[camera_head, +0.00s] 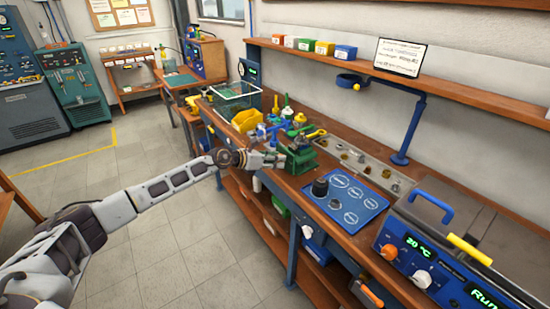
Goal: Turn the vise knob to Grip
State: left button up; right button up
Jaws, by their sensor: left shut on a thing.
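The green vise (299,159) stands on the wooden workbench near its front edge, in the middle of the head view. My left arm reaches in from the left, and my left gripper (278,160) is at the vise's near left side. Its fingers are shut on the vise knob, which is mostly hidden by them. The knob's setting and any Grip marking are too small to read. My right gripper is not in view.
Yellow, blue and green fittings (273,130) crowd the bench behind the vise. A metal tray of small parts (360,160) lies to the right, with a blue mat (345,200) nearer. A blue control unit (425,262) stands at bottom right. The floor (180,240) left is clear.

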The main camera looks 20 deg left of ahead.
pick_arm(q)
jog(key=shift+s+f, duration=0.1)
jog(key=shift+f, duration=0.1)
dwell(0.3)
jog(key=o, duration=0.9)
jog(key=shift+o, duration=0.6)
jog(key=shift+r, duration=0.1)
jog(key=v, duration=1.2)
